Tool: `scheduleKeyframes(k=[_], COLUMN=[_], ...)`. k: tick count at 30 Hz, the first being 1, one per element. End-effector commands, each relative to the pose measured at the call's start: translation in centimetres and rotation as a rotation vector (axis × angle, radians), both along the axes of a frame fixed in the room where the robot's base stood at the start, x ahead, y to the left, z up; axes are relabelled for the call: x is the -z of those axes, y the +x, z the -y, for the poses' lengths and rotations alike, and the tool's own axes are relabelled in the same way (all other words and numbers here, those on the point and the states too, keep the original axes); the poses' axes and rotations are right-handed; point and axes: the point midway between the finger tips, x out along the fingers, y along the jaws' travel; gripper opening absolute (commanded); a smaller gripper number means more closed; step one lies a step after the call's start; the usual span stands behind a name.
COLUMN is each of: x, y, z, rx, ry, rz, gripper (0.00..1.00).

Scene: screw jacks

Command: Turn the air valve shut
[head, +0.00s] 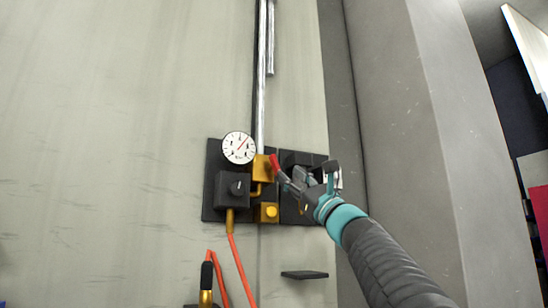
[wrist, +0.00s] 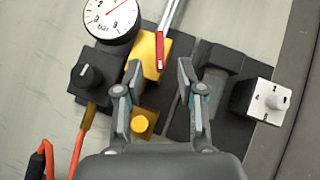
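The air valve is a yellow block (head: 262,169) at the foot of a silver pipe, with a red lever (head: 275,166) on its right side. In the wrist view the yellow body (wrist: 146,56) and red lever (wrist: 161,50) show just beyond my fingers. The lever looks roughly in line with the pipe there. My gripper (wrist: 160,70) is open and empty, its fingertips on either side of the lever's lower end. I cannot tell whether they touch it or how deep they reach. In the head view my gripper (head: 284,178) is right of the valve, by the lever's lower end.
A white gauge (head: 239,147) and black knob box (head: 232,189) are left of the valve. A yellow button (wrist: 140,124) sits below it. A white switch plate (wrist: 264,101) is at right. Orange hoses (head: 240,268) hang below. A grey pillar (head: 395,100) stands right.

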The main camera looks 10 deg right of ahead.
Motion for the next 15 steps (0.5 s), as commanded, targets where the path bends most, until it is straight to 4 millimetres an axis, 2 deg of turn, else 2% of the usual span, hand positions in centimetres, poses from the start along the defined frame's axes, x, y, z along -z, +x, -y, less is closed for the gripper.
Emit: scheduleKeyframes(k=[1,6,15], x=[-1.1,-3.2,-5.3], y=[0.7,2.7,5.1], z=[-0.5,-1.7,-3.1], rx=[-0.002,-0.002,0.000], ry=[-0.001,-0.001,-0.001], rz=[0.000,0.001,-0.001], gripper=[0.39,0.39,0.39])
